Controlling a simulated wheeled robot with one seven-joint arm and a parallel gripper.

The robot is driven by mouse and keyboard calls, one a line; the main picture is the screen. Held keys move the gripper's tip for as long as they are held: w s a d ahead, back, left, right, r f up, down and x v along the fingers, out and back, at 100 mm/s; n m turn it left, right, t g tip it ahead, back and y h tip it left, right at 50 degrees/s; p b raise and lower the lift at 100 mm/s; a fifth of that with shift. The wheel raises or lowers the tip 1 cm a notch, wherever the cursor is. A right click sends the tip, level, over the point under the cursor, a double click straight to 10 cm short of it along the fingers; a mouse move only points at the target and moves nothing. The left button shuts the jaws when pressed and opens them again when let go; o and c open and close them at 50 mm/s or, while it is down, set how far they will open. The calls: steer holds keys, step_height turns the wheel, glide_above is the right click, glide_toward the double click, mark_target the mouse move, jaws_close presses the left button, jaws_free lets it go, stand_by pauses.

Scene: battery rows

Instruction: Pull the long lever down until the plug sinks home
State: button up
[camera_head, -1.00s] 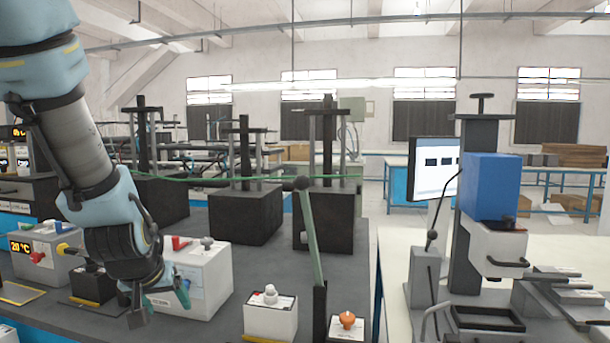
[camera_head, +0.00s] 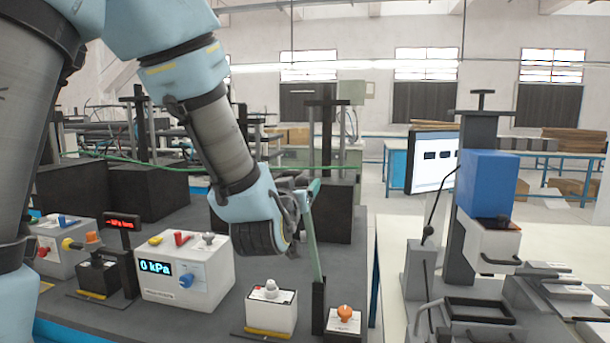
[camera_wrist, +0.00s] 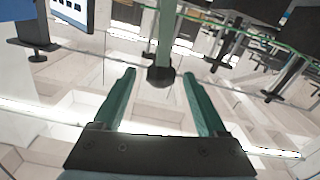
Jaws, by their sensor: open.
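The long lever (camera_head: 314,255) is a pale green bar that stands steeply, leaning slightly left at its top, on a dark post at the bench's right edge. My gripper (camera_head: 309,194) is at the lever's upper end, with its jaws open. In the wrist view, the lever (camera_wrist: 166,28) ends in a black ball knob (camera_wrist: 160,77) lying between the two green fingertips, with gaps on both sides. My gripper (camera_wrist: 158,73) does not appear to touch it. In the head view the knob is hidden by my gripper. I cannot tell which part is the plug.
Left of the lever stand a small white box (camera_head: 269,313) with a pale knob and a larger white box (camera_head: 210,275) reading 0 kPa. A box with an orange knob (camera_head: 345,311) sits close right of the lever. Dark blocks with posts stand behind.

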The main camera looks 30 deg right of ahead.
steer(key=p+x, duration=0.2)
steer(key=x, duration=0.4)
steer(key=shift+w+d+p, duration=0.15)
steer(key=shift+w+p, duration=0.1)
steer(key=shift+p, duration=0.05)
steer(key=shift+c, duration=0.2)
jaws_close()
stand_by(0.9)
